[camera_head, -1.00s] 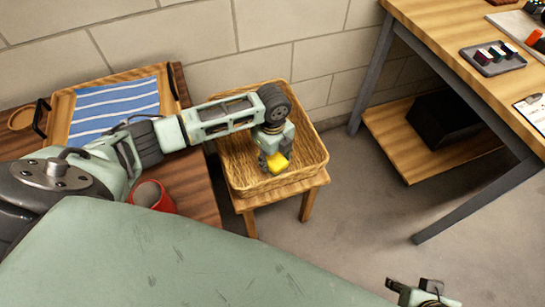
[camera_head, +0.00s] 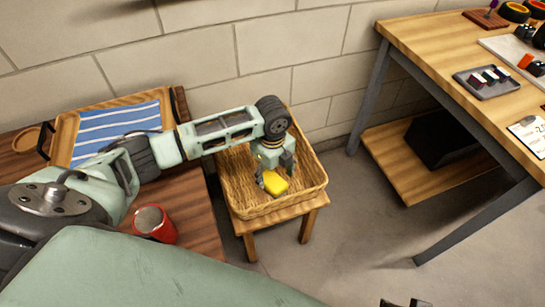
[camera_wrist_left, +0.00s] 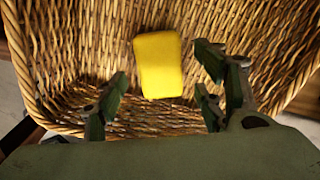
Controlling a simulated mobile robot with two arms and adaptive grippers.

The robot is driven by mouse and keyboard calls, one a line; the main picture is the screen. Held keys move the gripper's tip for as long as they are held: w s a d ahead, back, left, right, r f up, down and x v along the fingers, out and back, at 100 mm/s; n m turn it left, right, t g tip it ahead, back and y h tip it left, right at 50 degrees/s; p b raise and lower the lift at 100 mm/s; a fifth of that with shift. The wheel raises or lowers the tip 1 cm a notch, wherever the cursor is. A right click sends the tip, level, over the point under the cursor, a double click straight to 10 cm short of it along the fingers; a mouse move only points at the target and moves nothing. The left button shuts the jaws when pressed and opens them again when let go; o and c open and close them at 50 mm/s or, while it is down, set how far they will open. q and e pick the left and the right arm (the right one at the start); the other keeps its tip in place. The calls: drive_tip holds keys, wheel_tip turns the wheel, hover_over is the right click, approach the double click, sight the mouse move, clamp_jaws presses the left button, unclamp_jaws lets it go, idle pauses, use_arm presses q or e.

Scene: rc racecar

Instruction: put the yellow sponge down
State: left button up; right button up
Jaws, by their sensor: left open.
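The yellow sponge (camera_head: 276,184) is inside the wicker basket (camera_head: 262,208), below my left gripper (camera_head: 274,180). In the left wrist view the sponge (camera_wrist_left: 159,64) lies on the woven bottom of the basket (camera_wrist_left: 85,45), apart from the fingers. My left gripper (camera_wrist_left: 160,95) is open there, its fingers spread on both sides with nothing between them. In the head view a finger partly overlaps the sponge. Only a small dark part of my right gripper (camera_head: 405,302) shows at the bottom edge, too little to tell its state.
The basket stands on a small wooden stool (camera_head: 248,225) against the block wall. A red mug (camera_head: 154,226) and a tray with a striped cloth (camera_head: 118,132) are on the dark wooden table to the left. A workbench (camera_head: 430,50) stands at the right, with clear floor between.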

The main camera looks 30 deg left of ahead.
sight(272, 179)
use_arm(q)
wheel_tip(272, 179, up, 8)
drive_tip(key=p, duration=0.1)
drive_tip(key=shift+p, duration=0.35)
use_arm(e)
wheel_tip(272, 179, down, 8)
drive_tip(key=shift+r, duration=0.25)
drive_tip(key=shift+s+a, duration=0.1)
